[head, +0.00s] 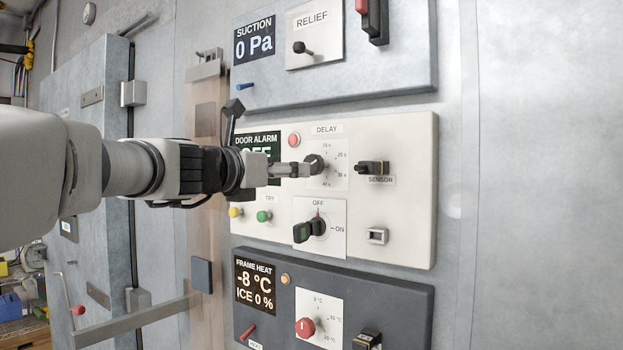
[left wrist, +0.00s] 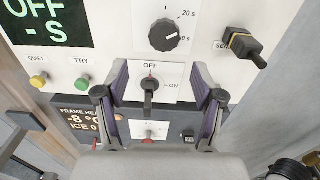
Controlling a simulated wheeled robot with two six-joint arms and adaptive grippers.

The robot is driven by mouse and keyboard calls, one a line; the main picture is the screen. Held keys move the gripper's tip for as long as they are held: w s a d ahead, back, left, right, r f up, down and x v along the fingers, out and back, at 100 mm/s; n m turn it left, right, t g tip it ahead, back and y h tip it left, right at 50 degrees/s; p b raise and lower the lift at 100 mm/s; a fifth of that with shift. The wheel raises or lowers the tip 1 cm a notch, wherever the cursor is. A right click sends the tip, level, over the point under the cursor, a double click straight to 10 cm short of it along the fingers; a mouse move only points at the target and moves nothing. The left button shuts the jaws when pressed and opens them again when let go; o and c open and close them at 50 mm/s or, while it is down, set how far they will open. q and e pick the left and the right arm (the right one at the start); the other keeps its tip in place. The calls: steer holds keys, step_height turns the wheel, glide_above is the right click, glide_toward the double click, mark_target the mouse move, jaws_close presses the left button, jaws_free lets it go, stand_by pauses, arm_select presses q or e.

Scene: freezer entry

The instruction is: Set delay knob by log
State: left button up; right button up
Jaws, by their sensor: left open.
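The black delay knob (head: 315,164) sits on the white door alarm panel (head: 405,230) under the DELAY label. I cannot tell whether a fingertip touches the knob. No log is readable. My right gripper is not in view.
Below the knob is a black OFF/ON key switch (head: 312,228), pointing to OFF in the left wrist view. A sensor plug (head: 372,168) is at right. Yellow (head: 235,212) and green (head: 263,216) buttons sit lower left. The door alarm display (left wrist: 45,20) reads OFF, - S.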

mark_target(311, 165)
arm_select(q)
steer(key=shift+w+d+r+p, duration=0.3)
steer(key=shift+d+r, duration=0.15)
steer(key=shift+d, duration=0.15)
steer(key=shift+w+d+r+p, duration=0.2)
steer(key=shift+w+d+r, duration=0.15)
steer(key=shift+d, duration=0.25)
steer(key=p+x, duration=0.2)
steer(key=x, duration=0.1)
steer(key=p+x, duration=0.1)
steer(key=x, duration=0.1)
steer(key=shift+w+a+p, duration=0.3)
steer(key=shift+w, duration=0.2)
steer(key=shift+w+d+f, duration=0.1)
steer(key=shift+d+f, duration=0.05)
steer(key=shift+d, duration=0.1)
steer(key=shift+d+f, duration=0.1)
steer(key=shift+d, duration=0.05)
steer(key=c, duration=1.2)
